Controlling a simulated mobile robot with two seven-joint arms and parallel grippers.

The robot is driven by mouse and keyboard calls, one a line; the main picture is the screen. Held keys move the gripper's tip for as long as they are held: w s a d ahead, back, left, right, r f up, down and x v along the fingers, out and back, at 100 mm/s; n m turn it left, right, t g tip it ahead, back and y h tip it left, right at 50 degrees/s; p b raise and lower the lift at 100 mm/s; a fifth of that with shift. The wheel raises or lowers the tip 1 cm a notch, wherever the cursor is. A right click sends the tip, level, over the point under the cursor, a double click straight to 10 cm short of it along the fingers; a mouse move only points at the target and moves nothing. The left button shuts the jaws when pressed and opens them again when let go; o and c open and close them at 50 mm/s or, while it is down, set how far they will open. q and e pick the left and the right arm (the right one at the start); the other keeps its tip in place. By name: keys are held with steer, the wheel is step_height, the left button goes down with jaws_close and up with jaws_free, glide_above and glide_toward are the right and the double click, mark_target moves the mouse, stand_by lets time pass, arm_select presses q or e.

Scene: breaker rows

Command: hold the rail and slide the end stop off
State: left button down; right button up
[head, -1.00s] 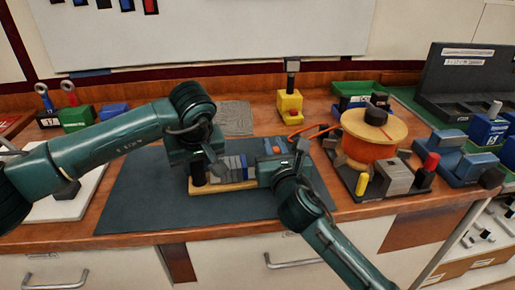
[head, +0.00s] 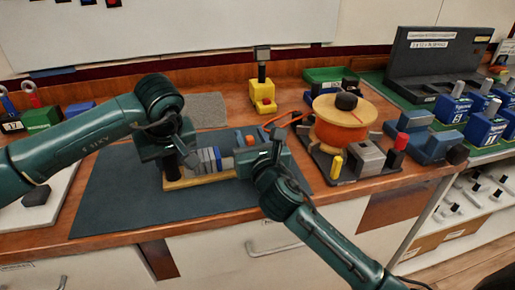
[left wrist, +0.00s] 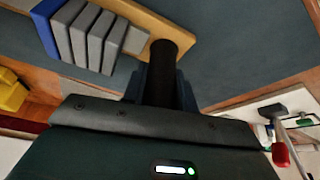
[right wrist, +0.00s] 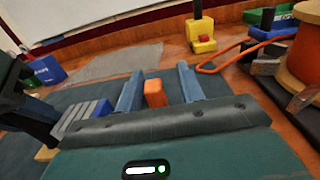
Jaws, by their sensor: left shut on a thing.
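A pale wooden board (head: 212,179) lies on the dark mat and carries a row of grey breakers (head: 203,161) and a blue one (left wrist: 44,28). A black upright post (head: 170,167) stands at its left end. My left gripper (left wrist: 162,82) is shut on this post (left wrist: 168,62). The orange block, likely the end stop (right wrist: 155,94), shows in the right wrist view between the fingers of my right gripper (right wrist: 158,88). Those fingers are open, with a gap on both sides of the block. In the head view the right hand partly hides the board's right end; the rail itself is not clear.
A yellow block stand (head: 262,92) is behind the mat. An orange cable spool (head: 342,134) stands on a dark base to the right, its cable reaching toward the right hand. Blue devices (head: 428,143) sit further right. The mat's front (head: 130,215) is clear.

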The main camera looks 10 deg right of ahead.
arm_select(q)
steer(key=shift+d, duration=0.1)
arm_select(e)
steer(key=s, duration=1.1)
steer(key=shift+s+d, duration=0.1)
steer(key=shift+d, duration=0.2)
arm_select(q)
steer(key=c, duration=1)
jaws_free()
steer(key=shift+c, duration=0.2)
steer(key=shift+r, duration=0.1)
steer(key=v, duration=1.2)
